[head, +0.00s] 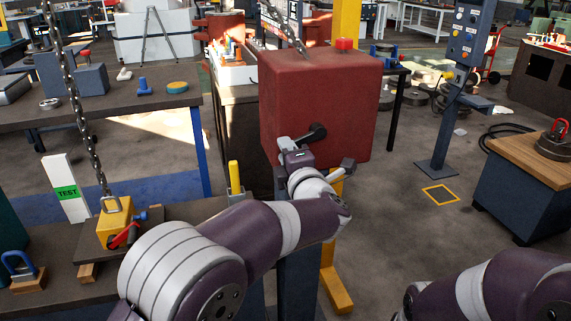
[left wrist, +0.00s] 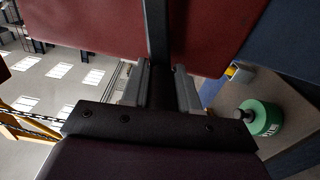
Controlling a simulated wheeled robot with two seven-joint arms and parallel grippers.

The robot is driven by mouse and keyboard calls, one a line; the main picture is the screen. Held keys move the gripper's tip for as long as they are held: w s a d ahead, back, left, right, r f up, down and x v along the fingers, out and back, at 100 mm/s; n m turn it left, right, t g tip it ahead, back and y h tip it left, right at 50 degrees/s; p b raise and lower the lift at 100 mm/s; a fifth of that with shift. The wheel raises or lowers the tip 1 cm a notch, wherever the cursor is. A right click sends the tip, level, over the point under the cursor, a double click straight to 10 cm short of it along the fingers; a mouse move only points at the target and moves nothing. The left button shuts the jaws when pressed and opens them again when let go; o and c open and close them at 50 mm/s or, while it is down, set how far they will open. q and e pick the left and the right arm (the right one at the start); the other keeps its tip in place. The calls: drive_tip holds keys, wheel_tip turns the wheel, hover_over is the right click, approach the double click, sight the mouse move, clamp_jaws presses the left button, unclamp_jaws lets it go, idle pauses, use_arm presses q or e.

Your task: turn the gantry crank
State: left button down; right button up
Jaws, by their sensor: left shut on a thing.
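The gantry crank (head: 317,132) is a dark arm with a rounded hub on the front face of a red box (head: 325,80). My left gripper (head: 288,145) is at the lower left end of the crank, in front of the box. In the left wrist view its two grey fingers (left wrist: 160,88) are shut on a dark bar of the crank (left wrist: 158,35), with the red box behind. The grip hides part of the crank's handle in the head view. My right arm shows at the lower right, but its gripper is out of view.
A chain hangs at the left to a yellow block (head: 115,228) on a low bench. A yellow post (head: 346,25) stands behind the red box. A dark control pedestal (head: 462,60) and a wood-topped cabinet (head: 530,150) stand right. Open floor lies between.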

use_arm(q)
drive_tip(key=shift+d+f+n+b, duration=0.2)
drive_tip(key=shift+f+n+b, duration=0.3)
drive_tip(key=shift+f+b, duration=0.2)
use_arm(e)
drive_tip(key=shift+f, duration=1.05)
use_arm(q)
drive_tip(key=shift+r, duration=0.1)
drive_tip(key=c, duration=0.9)
unclamp_jaws()
drive_tip(key=shift+r, duration=0.1)
drive_tip(key=v, duration=1.2)
drive_tip(key=shift+s+d, duration=0.15)
drive_tip(key=shift+s, duration=0.15)
use_arm(e)
drive_tip(key=shift+r, duration=0.25)
